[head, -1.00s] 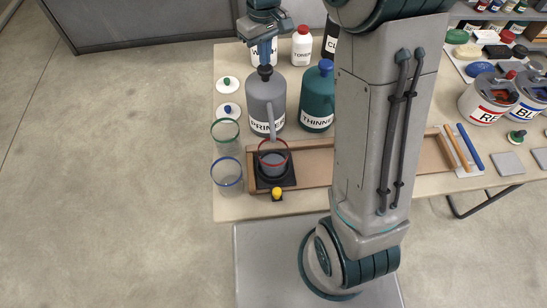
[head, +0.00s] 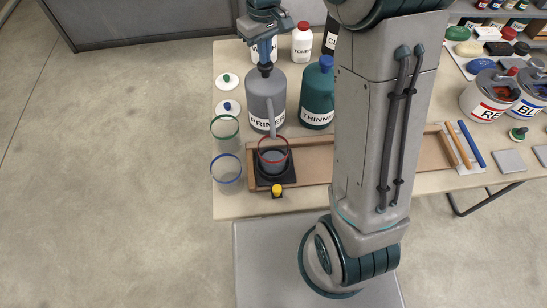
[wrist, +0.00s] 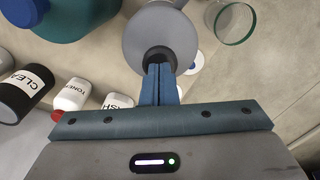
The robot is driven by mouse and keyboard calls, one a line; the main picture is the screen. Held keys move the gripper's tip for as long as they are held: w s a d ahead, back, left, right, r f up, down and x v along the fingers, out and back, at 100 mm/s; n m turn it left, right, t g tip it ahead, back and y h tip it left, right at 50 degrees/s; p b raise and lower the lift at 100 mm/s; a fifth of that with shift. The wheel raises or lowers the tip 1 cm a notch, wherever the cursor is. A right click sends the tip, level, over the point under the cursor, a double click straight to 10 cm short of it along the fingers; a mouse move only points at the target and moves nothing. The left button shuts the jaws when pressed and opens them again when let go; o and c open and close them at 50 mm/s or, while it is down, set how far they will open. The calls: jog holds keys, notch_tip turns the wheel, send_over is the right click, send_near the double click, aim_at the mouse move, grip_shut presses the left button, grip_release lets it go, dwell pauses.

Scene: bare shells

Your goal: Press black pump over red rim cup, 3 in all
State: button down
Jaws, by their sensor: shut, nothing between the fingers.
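The black pump (head: 265,70) sits on top of the grey PRIMER jug (head: 264,97). A grey spout comes down the jug's front towards the red rim cup (head: 273,159). This clear cup stands on a black square stand (head: 288,180) and holds something grey. My gripper (head: 265,61) points down at the black pump, its fingers closed together with nothing between them. In the wrist view the fingertips (wrist: 160,68) are at the black pump (wrist: 158,57) and appear to touch it. They partly hide it.
A green rim cup (head: 225,134) and a blue rim cup (head: 227,174) stand left of the stand. A teal THINNER jug (head: 317,97) is close on the right. A yellow knob (head: 277,190) is in front. My arm hides part of the wooden tray (head: 313,160).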

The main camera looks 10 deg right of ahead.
jog(key=shift+f+b, duration=0.7)
jog(key=shift+f, duration=0.45)
jog(key=shift+r, duration=0.15)
jog(key=shift+r+p, duration=1.35)
jog(key=shift+r, duration=0.2)
notch_tip(320, 180, up, 6)
jog(key=p, duration=0.4)
jog(key=shift+p, duration=0.35)
